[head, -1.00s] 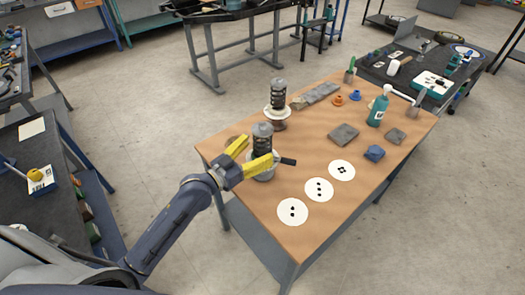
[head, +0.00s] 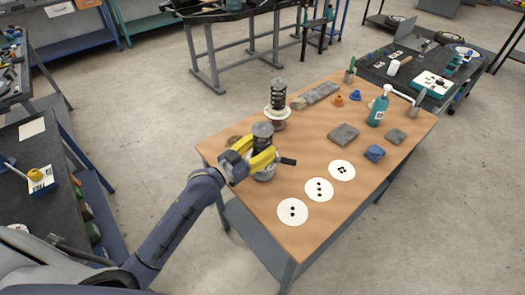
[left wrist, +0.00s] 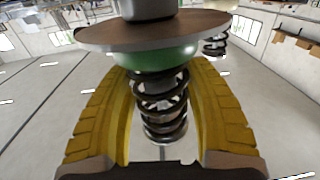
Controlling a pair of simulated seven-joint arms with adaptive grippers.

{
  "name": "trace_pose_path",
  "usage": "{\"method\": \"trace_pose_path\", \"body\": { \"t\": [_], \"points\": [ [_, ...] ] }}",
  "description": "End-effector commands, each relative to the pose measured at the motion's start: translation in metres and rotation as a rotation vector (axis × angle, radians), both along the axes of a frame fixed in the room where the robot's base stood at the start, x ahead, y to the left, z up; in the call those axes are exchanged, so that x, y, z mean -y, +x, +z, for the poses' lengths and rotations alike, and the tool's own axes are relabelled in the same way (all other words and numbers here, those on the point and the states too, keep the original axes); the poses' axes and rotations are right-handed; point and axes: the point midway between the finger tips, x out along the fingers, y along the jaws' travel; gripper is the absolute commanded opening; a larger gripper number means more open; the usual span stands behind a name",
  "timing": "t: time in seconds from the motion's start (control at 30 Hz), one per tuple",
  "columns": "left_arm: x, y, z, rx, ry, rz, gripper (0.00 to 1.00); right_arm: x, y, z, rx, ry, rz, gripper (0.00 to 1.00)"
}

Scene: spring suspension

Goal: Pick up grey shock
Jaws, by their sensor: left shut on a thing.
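The grey shock (head: 263,130), with a grey cap and a dark coil spring, stands upright near the left end of the wooden table (head: 320,130). My left gripper (head: 263,158) has its yellow fingers shut on it from both sides, and they partly hide its lower part. In the left wrist view the dark spring (left wrist: 160,105) shows between the two yellow fingers, below a brown disc and a greenish collar. A second shock (head: 277,105), with a white ring around it, stands just behind. My right gripper is not in view.
Three white discs with black dots (head: 319,190) lie along the table's front edge. Grey pieces (head: 343,134), a blue lump (head: 375,153), a teal bottle (head: 378,110) and small orange and blue parts lie further right. The second shock stands close behind the held one.

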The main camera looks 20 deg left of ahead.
Motion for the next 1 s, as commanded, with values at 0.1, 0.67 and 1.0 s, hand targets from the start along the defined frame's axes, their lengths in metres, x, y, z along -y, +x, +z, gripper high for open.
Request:
{"method": "trace_pose_path", "body": {
  "t": [0.1,0.67,1.0],
  "points": [
    [0.0,0.0,0.0,0.0,0.0,0.0,0.18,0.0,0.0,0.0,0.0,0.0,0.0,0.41],
    [0.0,0.001,0.017,0.01,-0.003,0.0,0.06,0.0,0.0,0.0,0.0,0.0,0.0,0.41],
    [0.0,0.0,0.081,0.012,-0.002,-0.001,0.06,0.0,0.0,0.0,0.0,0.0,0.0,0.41]
  ]
}}
